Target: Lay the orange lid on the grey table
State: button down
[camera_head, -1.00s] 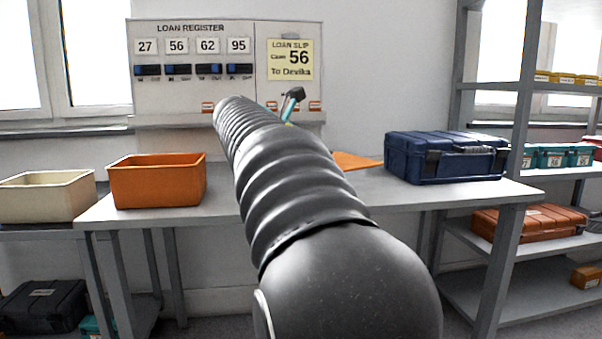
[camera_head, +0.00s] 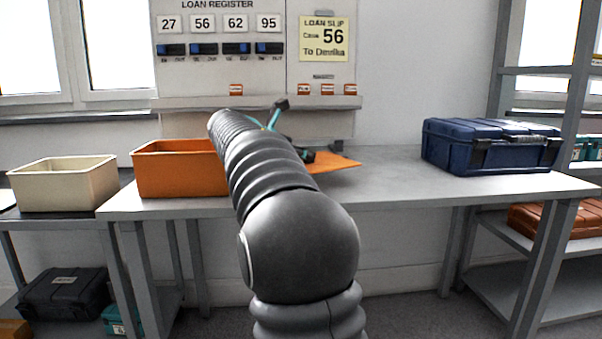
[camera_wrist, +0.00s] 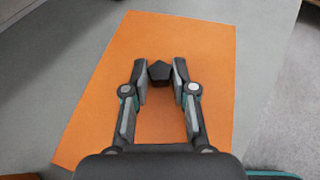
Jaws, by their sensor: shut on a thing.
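The orange lid (camera_wrist: 120,60) is a flat panel that fills much of the wrist view, with a dark knob (camera_wrist: 159,71) on its top. My gripper (camera_wrist: 160,80) is shut on this knob, one finger on each side. In the head view the lid (camera_head: 338,163) shows to the right of my arm, flat at about the height of the grey table (camera_head: 400,188). I cannot tell whether its underside touches the table. My arm hides the lid's left part in that view.
An orange open bin (camera_head: 175,176) stands on the table's left, close to my arm. A blue case (camera_head: 485,150) stands at the right; bare tabletop lies between it and the lid. A cream bin (camera_head: 62,188) is further left. The loan register board (camera_head: 230,80) stands behind.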

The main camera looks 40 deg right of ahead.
jog(key=shift+w+f, duration=0.3)
jog(key=shift+w, duration=0.05)
jog(key=shift+f+b, duration=0.75)
jog(key=shift+f, duration=1.1)
jog(key=shift+f, duration=0.15)
jog(key=c, duration=0.9)
grip_release()
jog(key=shift+c, duration=0.2)
jog(key=shift+a+r, duration=0.15)
jog(key=shift+r, duration=0.05)
jog(key=p+v, duration=0.1)
jog(key=v, duration=1)
jog(key=shift+a+r+p, duration=0.1)
jog(key=shift+a+p, duration=0.25)
